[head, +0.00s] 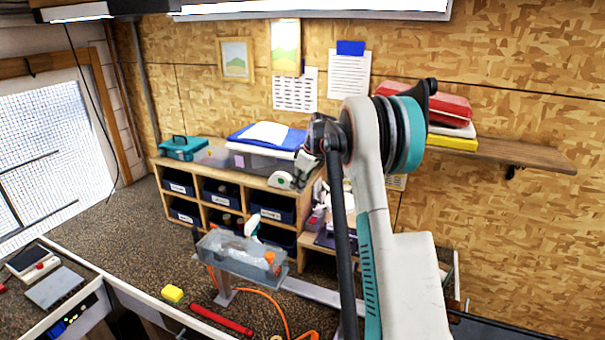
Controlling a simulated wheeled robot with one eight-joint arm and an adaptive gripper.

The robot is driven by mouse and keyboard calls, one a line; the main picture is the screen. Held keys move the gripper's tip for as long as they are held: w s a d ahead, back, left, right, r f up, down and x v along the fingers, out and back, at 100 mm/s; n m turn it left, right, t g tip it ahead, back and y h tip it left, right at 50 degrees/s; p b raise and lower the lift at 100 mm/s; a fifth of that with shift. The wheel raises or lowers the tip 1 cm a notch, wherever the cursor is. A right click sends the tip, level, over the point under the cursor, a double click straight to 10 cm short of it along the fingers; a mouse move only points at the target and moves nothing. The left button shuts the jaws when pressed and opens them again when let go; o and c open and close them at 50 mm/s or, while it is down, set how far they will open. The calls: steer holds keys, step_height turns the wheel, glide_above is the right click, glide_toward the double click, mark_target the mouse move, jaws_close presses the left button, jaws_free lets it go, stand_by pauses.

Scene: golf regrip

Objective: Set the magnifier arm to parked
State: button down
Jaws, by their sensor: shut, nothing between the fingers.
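I cannot make out a magnifier lens or its parked position for certain. A dark slim upright bar (342,250) stands in the middle, just left of my large white and teal arm link. Whether this bar belongs to the magnifier arm or to my own arm is unclear. A small white rounded part with a green dot (283,181) shows near its top left, in front of the cubby shelf; I cannot tell what it belongs to. My gripper's fingers are not visible, and my arm link covers much of the centre right.
A grey translucent tub (225,262) sits over the bench. A wooden cubby shelf (160,162) with dark bins stands behind. A wall shelf (535,157) holds red and yellow items.

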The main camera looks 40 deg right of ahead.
steer(key=s+f, duration=0.1)
steer(key=s+d+f+p, duration=0.1)
steer(key=s, duration=0.1)
steer(key=shift+d, duration=0.2)
steer(key=shift+s+r, duration=0.1)
steer(key=shift+s, duration=0.05)
steer(key=shift+d, duration=0.1)
